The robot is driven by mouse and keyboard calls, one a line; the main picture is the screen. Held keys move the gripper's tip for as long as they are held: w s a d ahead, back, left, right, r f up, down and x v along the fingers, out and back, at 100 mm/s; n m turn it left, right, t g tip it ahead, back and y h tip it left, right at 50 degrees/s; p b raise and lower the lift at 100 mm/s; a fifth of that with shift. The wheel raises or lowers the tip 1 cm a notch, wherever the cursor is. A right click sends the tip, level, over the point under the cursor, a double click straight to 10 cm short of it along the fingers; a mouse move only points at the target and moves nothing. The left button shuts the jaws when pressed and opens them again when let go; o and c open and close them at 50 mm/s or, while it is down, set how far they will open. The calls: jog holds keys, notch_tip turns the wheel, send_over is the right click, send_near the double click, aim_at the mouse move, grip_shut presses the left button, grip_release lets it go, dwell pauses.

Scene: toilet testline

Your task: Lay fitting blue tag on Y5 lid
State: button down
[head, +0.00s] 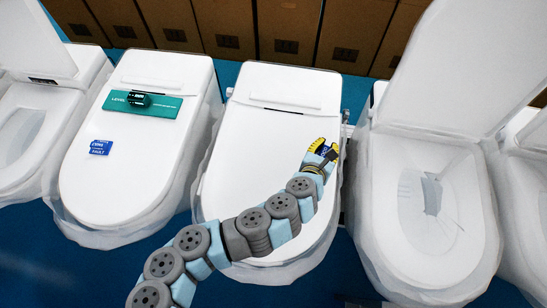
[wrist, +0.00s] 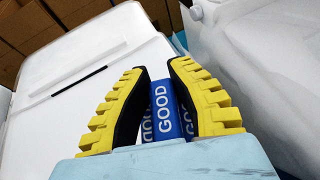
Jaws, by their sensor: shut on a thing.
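My gripper (head: 322,157) is over the right part of the closed white lid (head: 265,150) of the middle toilet. Its yellow-and-black fingers are shut on a blue tag (wrist: 170,124). White letters on the tag read GOOD in the wrist view, where the tag sits between the two fingers (wrist: 160,68). The middle lid is bare apart from my arm crossing over it. I cannot read a Y5 mark on any toilet. Whether the tag touches the lid is not clear.
The toilet to the left has a closed lid (head: 125,180) with a green LEVEL plate (head: 165,107) and a blue FAULT tag (head: 100,147). The toilet to the right (head: 425,250) has its lid raised (head: 450,60). Cardboard boxes (head: 290,25) stand behind.

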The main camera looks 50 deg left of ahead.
aim_at(274, 160)
jog(key=s+a+n+y, duration=0.1)
jog(key=s+a, duration=0.2)
jog(key=s+a+f+n+g+y, duration=0.1)
jog(key=s+a, duration=0.3)
jog(key=s+a+f+n+y+p, duration=0.1)
jog(key=s+a, duration=0.2)
jog(key=s, duration=0.1)
jog(key=shift+s+a+g, duration=0.1)
jog(key=shift+a+g, duration=0.1)
jog(key=shift+g, duration=0.2)
jog(key=shift+f+b, duration=0.3)
jog(key=shift+f, duration=2)
jog(key=shift+f, duration=0.1)
jog(key=c, duration=1.4)
grip_release()
jog(key=shift+f, duration=0.1)
jog(key=o, duration=0.4)
jog(key=shift+c, duration=0.2)
